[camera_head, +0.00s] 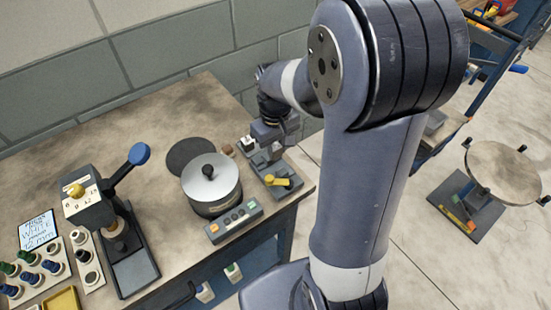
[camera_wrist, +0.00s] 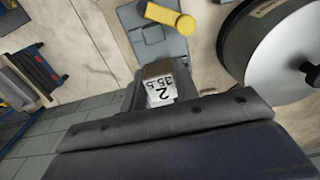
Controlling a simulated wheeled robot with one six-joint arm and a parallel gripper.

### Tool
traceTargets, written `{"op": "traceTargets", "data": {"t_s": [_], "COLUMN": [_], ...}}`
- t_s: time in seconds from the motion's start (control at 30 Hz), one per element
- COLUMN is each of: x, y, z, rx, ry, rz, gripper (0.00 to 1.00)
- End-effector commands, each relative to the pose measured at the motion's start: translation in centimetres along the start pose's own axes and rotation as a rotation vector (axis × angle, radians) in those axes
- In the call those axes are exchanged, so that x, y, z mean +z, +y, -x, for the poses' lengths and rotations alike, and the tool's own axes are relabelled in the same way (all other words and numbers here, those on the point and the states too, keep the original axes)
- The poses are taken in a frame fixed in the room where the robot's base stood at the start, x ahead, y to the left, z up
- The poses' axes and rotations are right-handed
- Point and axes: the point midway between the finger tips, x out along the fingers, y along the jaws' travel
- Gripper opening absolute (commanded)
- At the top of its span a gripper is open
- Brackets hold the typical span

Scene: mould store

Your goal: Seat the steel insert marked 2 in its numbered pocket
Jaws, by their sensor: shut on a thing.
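The steel insert (camera_wrist: 161,92) shows in the wrist view as a small pale block with the marks 2 and 35.5 facing me. My gripper (camera_wrist: 158,80) is shut on it; its dark body fills the lower part of that view. In the head view my gripper (camera_head: 275,130) is low over the far end of a grey fixture with a yellow handle (camera_head: 278,181). The handle also shows in the wrist view (camera_wrist: 168,16). A small white-topped block (camera_head: 249,141) shows beside the gripper; I cannot tell if it is the insert. The numbered pocket cannot be made out.
A pot-like unit with a silver lid (camera_head: 210,180) stands left of the fixture, with a button panel (camera_head: 237,221) before it. A lever press (camera_head: 110,220) and a rack of coloured-top pieces (camera_head: 30,272) are farther left. The bench's right edge is close to the fixture.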

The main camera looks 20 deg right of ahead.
Motion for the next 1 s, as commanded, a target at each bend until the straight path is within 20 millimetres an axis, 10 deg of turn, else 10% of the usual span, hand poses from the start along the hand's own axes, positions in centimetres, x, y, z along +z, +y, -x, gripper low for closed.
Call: {"op": "traceTargets", "data": {"t_s": [0.4,1.0], "x": [0.0,0.0], "y": [0.0,0.0], "z": [4.7,6.2], "rx": [0.000,0.000], "ry": [0.000,0.000], "rz": [0.000,0.000], "gripper": [0.00,0.00]}}
